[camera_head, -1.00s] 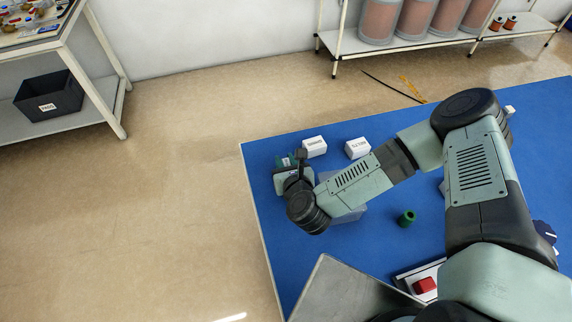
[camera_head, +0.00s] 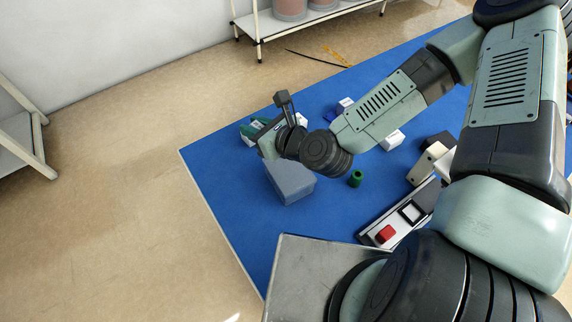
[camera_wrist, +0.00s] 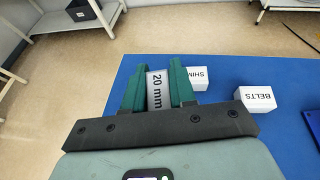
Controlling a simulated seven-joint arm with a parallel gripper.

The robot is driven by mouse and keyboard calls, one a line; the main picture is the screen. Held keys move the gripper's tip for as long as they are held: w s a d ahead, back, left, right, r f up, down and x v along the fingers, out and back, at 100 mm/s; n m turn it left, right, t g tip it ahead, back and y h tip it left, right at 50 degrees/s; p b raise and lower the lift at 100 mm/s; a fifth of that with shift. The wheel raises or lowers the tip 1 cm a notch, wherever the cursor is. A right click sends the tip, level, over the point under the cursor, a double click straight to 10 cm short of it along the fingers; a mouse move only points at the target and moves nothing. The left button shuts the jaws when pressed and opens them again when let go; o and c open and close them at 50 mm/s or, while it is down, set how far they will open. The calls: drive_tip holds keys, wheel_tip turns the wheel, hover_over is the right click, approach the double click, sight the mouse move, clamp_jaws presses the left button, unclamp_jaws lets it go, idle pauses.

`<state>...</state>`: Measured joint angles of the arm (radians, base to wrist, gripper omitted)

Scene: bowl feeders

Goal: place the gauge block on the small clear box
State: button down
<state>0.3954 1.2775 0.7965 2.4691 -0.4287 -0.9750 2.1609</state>
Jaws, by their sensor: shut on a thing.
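My gripper (camera_head: 250,131) has green fingers, and it also shows in the wrist view (camera_wrist: 158,88). It is shut on the gauge block (camera_wrist: 157,90), a pale block marked "20 mm" held between the fingers. The block is not clearly visible in the head view. A grey-blue, see-through box (camera_head: 291,183), which looks like the small clear box, stands on the blue table. My gripper is up and left of it in the head view, with my wrist covering part of the box's far side. The box is not in the wrist view.
On the blue table (camera_head: 225,185) are a white box marked "SHIM..." (camera_wrist: 198,79), a white "BELTS" box (camera_wrist: 257,99), a green cylinder (camera_head: 355,179) and a panel with a red button (camera_head: 385,234). A grey metal plate (camera_head: 305,270) is at the front.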

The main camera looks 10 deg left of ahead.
drive_tip(key=n+g+y, duration=0.1)
drive_tip(key=n+g, duration=0.1)
hover_over(284, 165)
drive_tip(key=shift+w+a+f, duration=0.15)
drive_tip(key=shift+a+f, duration=0.1)
drive_tip(key=shift+a, duration=0.05)
drive_tip(key=shift+d+f, duration=0.15)
drive_tip(key=shift+f, duration=2.35)
drive_tip(key=shift+f, duration=0.1)
drive_tip(key=c, duration=0.9)
unclamp_jaws()
drive_tip(key=shift+d+r, duration=0.1)
drive_tip(key=shift+r, duration=0.1)
drive_tip(key=v, duration=0.7)
drive_tip(key=shift+s+d, duration=0.15)
drive_tip(key=shift+s, duration=0.1)
